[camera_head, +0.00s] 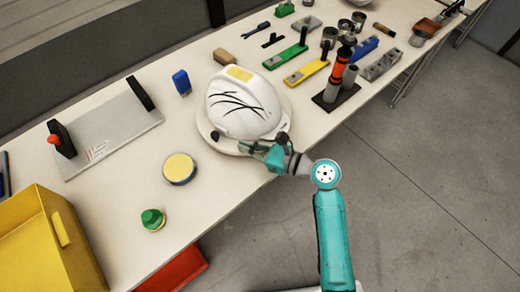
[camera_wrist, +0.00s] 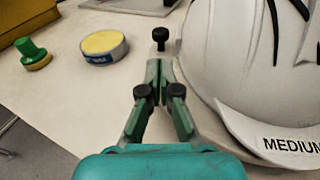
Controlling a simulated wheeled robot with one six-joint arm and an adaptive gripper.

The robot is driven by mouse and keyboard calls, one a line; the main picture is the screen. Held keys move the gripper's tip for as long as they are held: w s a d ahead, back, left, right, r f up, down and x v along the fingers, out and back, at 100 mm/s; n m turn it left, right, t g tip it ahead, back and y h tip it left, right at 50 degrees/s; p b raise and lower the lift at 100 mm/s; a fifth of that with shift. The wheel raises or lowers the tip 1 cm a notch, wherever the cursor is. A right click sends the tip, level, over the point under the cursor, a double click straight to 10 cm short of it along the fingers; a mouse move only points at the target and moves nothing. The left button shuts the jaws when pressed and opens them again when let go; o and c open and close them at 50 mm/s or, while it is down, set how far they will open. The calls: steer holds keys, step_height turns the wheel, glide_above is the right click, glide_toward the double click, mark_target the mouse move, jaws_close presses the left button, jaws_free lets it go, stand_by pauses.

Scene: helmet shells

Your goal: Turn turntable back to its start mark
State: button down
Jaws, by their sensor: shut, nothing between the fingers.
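The white turntable (camera_head: 203,127) lies on the bench under a white helmet shell (camera_head: 243,108). The shell has black curved lines and a yellow patch on top. In the wrist view the helmet (camera_wrist: 245,65) fills the right side, with a "MEDIUM" label on its brim. A black knob (camera_wrist: 160,36) stands upright just beyond my fingertips, beside the helmet. My gripper (camera_wrist: 159,72) is shut and empty, its green fingers together, low beside the helmet. In the head view my gripper (camera_head: 246,148) is at the turntable's front edge. I cannot make out a start mark.
A yellow-topped round tin (camera_head: 179,169) and a green knobbed piece (camera_head: 153,219) stand left on the bench. A yellow bin (camera_head: 62,235) is at the lower left. Green (camera_head: 287,56) and yellow (camera_head: 306,73) bars and a dark stand (camera_head: 336,95) with an orange-banded tool are behind to the right.

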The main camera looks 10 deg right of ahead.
mark_target(218, 137)
steer(key=x, duration=0.6)
steer(key=shift+w+a, duration=0.2)
steer(key=shift+f, duration=0.1)
steer(key=shift+w+a+m+t+h, duration=0.3)
steer(key=shift+a+m+t+h, duration=0.3)
steer(key=shift+a+t, duration=0.15)
steer(key=shift+w+a+m+t+h, duration=0.6)
steer(key=shift+a+m+t+h, duration=0.2)
steer(key=shift+m+t, duration=0.15)
steer(key=shift+d, duration=0.1)
